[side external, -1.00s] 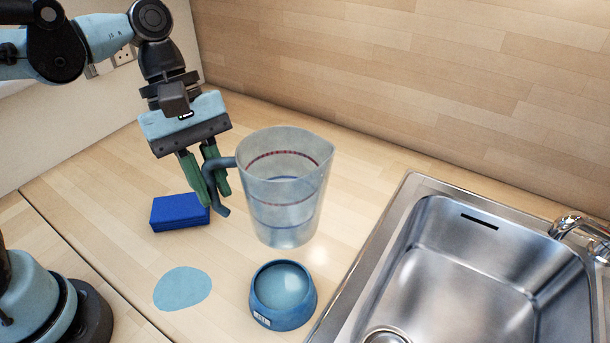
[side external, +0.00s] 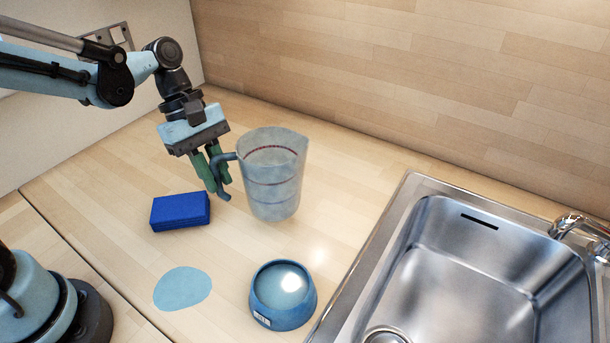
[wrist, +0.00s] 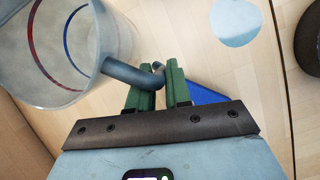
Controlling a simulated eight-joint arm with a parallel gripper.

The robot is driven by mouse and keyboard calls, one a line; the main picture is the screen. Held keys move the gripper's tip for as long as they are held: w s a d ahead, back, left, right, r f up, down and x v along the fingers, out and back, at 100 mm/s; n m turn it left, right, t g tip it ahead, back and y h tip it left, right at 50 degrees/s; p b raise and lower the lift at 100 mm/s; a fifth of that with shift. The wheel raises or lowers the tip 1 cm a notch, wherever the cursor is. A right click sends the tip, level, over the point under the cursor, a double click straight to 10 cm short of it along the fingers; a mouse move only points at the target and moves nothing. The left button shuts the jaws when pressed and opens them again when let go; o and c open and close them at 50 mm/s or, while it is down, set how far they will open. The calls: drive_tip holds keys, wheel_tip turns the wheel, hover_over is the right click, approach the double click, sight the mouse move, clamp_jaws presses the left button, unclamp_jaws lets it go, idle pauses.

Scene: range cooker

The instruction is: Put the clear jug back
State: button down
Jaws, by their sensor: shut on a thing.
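The clear jug (side external: 272,180) has measuring lines and a grey-blue handle on its left side. My gripper (side external: 219,172) is shut on that handle in the side view. The jug is upright; whether its base touches the counter or hangs just above it I cannot tell. In the wrist view the jug (wrist: 70,50) fills the upper left, and its handle runs between the green fingers of my gripper (wrist: 158,88). A flat light-blue round patch (side external: 183,288) lies on the counter toward the front.
A blue sponge-like block (side external: 180,211) lies left of the jug. A blue bowl (side external: 283,294) stands in front, between the round patch and the steel sink (side external: 420,205). A wooden wall (side external: 420,70) rises behind. The counter behind the jug is clear.

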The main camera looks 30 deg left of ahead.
drive_tip(key=shift+w+a+f, duration=0.1)
drive_tip(key=shift+a+f, duration=0.05)
drive_tip(key=shift+f, duration=2.1)
drive_tip(key=c, duration=1.1)
unclamp_jaws()
drive_tip(key=shift+o, duration=0.2)
drive_tip(key=s+v, duration=0.1)
drive_tip(key=v, duration=1.1)
drive_tip(key=f+m+t+y, duration=0.1)
drive_tip(key=m+t, duration=0.1)
drive_tip(key=m, duration=0.3)
drive_tip(key=s+f+m+t+y, duration=0.1)
drive_tip(key=m+t+y, duration=0.1)
drive_tip(key=m, duration=0.3)
drive_tip(key=s+a+m+t+y, duration=0.1)
drive_tip(key=m+t, duration=0.3)
drive_tip(key=m, duration=0.1)
drive_tip(key=shift+s+f+y, duration=0.25)
drive_tip(key=shift+f+y, duration=0.15)
